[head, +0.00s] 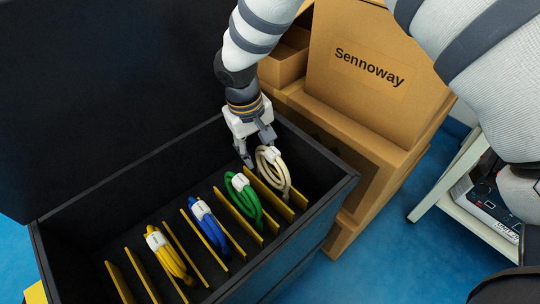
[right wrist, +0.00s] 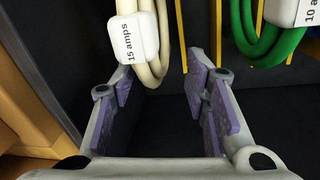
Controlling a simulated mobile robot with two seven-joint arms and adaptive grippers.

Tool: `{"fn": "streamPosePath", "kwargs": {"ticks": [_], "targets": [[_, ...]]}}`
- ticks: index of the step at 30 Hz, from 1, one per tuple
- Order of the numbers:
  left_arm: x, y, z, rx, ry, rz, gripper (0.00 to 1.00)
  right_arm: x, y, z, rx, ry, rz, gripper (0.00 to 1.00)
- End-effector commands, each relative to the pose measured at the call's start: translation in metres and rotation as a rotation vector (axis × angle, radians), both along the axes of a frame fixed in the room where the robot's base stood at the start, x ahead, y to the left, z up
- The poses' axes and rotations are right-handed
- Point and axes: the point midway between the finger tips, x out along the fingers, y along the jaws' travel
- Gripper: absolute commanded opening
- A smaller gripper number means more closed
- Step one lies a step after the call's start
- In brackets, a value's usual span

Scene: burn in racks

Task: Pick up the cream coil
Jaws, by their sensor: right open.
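The cream coil (head: 283,178) stands upright in the end slot of the black case, at the case's right end. In the right wrist view the cream coil (right wrist: 157,42) carries a white tag reading "15 amps". My right gripper (head: 258,150) is open, pointing down just beside the coil's upper part. In the wrist view the right gripper (right wrist: 160,75) has its purple-padded fingers spread. The coil hangs between and at the fingertips, and I see no grip on it. The coil's far side is hidden. My left gripper is not in view.
The black case (head: 345,192) has yellow dividers (head: 236,212) with green (head: 247,203), blue (head: 210,228) and yellow (head: 168,258) coils. Cardboard boxes (head: 360,110) stand behind, and a white shelf unit (head: 460,165) stands at right.

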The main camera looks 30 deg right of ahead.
Motion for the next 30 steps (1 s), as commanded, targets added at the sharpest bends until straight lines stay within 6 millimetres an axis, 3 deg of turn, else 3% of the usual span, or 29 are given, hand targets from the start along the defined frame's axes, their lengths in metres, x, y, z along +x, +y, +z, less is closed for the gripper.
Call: {"fn": "streamPosePath", "kwargs": {"ticks": [3, 6, 14, 20, 30], "targets": [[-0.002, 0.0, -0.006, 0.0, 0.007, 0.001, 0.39, -0.002, -0.004, -0.03, 0.0, 0.007, 0.0, 0.42], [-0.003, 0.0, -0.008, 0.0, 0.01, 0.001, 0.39, -0.002, -0.006, -0.044, 0.0, 0.006, -0.001, 0.42], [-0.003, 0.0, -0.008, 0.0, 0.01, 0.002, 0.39, -0.001, -0.006, -0.048, 0.001, 0.002, 0.0, 0.42], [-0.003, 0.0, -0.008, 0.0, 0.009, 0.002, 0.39, -0.001, -0.006, -0.047, 0.0, 0.002, 0.0, 0.0], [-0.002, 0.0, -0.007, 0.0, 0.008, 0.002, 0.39, -0.001, -0.006, -0.043, 0.0, 0.001, 0.0, 0.0]]}}
